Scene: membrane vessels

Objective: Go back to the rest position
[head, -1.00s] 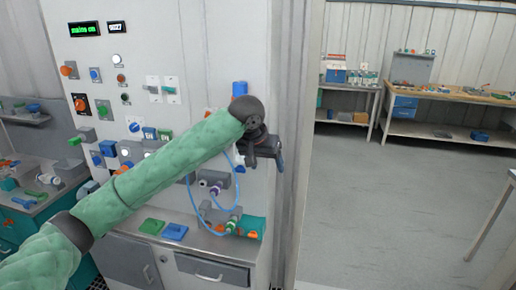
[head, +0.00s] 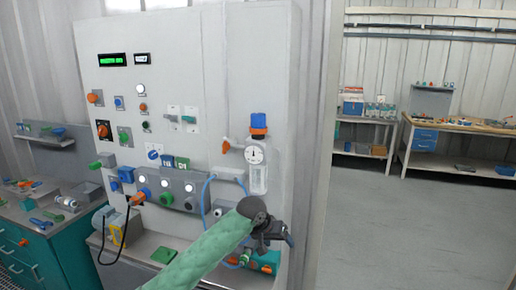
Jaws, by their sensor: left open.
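My left arm, in a green sleeve, comes in from the bottom of the head view. My left gripper (head: 278,238) is dark, open and empty, in front of the panel's lower right corner. The panel (head: 215,75) is a tall light-grey cabinet front with knobs, buttons and a display. Beside and above the gripper are a gauge (head: 254,155) and a clear vessel (head: 258,180) under a blue and orange cap (head: 259,125). The gripper and forearm hide part of the fittings at the panel's foot. My right gripper is not in view.
A teal workbench (head: 66,258) with loose tools stands at the left. A green block (head: 163,255) lies on the panel's ledge. A blue hose (head: 205,200) loops beside the arm. Workbenches (head: 425,160) stand far back right. The grey floor (head: 400,230) at the right is clear.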

